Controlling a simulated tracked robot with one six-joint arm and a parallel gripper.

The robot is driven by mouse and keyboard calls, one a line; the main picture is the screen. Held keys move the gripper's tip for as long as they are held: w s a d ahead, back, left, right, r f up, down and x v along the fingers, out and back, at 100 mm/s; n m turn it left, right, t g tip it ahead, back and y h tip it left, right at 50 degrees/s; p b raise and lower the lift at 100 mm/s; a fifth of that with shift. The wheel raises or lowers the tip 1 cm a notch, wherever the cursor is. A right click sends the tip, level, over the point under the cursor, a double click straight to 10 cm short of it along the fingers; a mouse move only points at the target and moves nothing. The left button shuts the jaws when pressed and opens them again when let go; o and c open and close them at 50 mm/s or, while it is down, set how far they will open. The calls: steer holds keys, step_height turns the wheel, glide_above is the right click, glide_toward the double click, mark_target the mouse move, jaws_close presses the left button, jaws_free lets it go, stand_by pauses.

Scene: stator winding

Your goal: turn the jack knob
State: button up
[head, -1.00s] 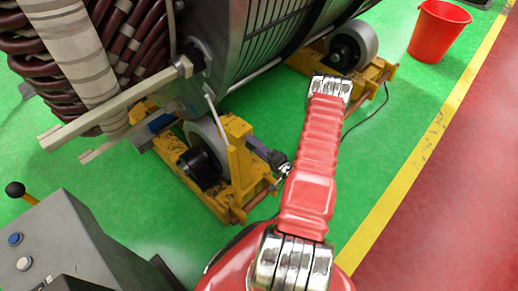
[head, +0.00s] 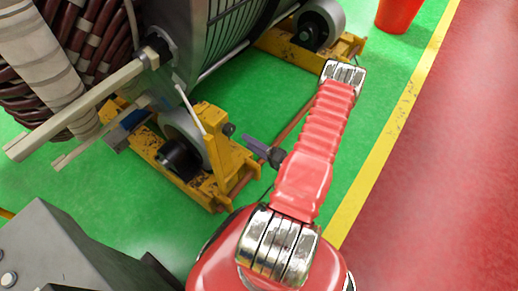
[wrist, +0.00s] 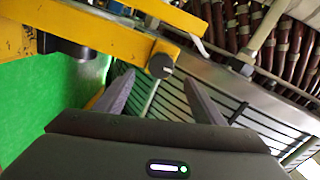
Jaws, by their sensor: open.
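The jack knob (head: 229,129) is a small dark round knob on the upright of the yellow roller stand (head: 226,158). In the wrist view the knob (wrist: 161,66) shows its round face with a pale mark, on a yellow bar. My gripper (head: 249,141) is just right of the knob in the head view, its purple-grey fingers pointing at it. In the wrist view my gripper (wrist: 155,82) is open and empty. The knob appears between the fingertips, slightly beyond them; I see no contact.
The large stator (head: 225,40) with brown coils rests on the rollers, close behind the knob. A second yellow roller stand (head: 290,50) is at the back, and a red bucket (head: 396,12) at top right. A grey console (head: 50,245) is at lower left.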

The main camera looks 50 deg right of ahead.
steer(key=shift+s, duration=1.85)
